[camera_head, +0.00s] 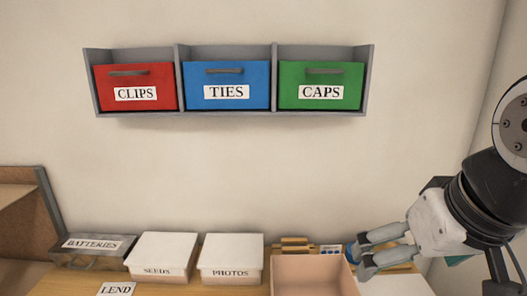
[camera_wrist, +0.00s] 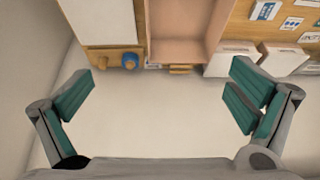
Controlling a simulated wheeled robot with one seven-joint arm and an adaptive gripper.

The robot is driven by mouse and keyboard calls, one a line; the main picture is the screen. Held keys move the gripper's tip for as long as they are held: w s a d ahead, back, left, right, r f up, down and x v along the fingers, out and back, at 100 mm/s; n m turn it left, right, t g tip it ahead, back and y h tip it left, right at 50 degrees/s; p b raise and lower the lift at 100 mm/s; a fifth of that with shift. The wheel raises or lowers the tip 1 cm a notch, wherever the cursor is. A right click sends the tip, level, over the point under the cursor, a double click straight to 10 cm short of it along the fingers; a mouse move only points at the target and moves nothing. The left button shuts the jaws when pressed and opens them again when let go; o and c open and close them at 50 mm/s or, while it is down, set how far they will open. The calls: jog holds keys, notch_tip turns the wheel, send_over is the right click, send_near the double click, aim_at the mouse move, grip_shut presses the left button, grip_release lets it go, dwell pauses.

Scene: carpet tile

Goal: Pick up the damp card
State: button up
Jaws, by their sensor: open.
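I cannot tell which item is the damp card. A card marked LEND (camera_head: 117,289) lies at the front left in the head view. The wrist view shows several small cards at the upper right, one of them a pale card (camera_wrist: 265,10) with a blue mark; their text is too small to read. My gripper (camera_head: 368,256) is at the right in the head view, beside and above the open pinkish box. In the wrist view my gripper (camera_wrist: 157,97) has its teal-padded fingers wide apart with nothing between them.
The open pinkish box (camera_head: 308,268) stands on the wooden table. Lidded SEEDS (camera_head: 162,255) and PHOTOS (camera_head: 231,257) boxes and a BATTERIES bin (camera_head: 92,250) stand to its left. A wall shelf (camera_head: 178,80) holds red, blue and green bins. A blue knob-like item (camera_wrist: 130,62) is near the table edge.

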jog(key=s, duration=0.1)
jog(key=s+f, duration=0.1)
jog(key=s, duration=0.1)
jog(key=shift+s+f, duration=0.2)
jog(key=shift+s, duration=0.05)
jog(key=shift+w, duration=0.25)
jog(key=c, duration=0.8)
jog(key=w+n, duration=0.1)
jog(key=w, duration=0.1)
jog(key=w+n+g+b, duration=0.1)
jog(key=w+n, duration=0.1)
jog(key=w, duration=0.1)
jog(key=shift+w+d+r, duration=0.1)
jog(key=shift+w, duration=0.25)
jog(key=c, duration=1)
jog(key=n+g+h+b, duration=0.4)
jog(key=n+h+b, duration=0.15)
jog(key=n, duration=0.95)
send_over(330, 250)
jog(key=a, duration=0.5)
notch_tip(330, 250, down, 17)
jog(key=shift+y, duration=0.45)
jog(key=x, duration=1.3)
jog(key=shift+d+p, duration=0.15)
jog(key=shift+p, duration=0.15)
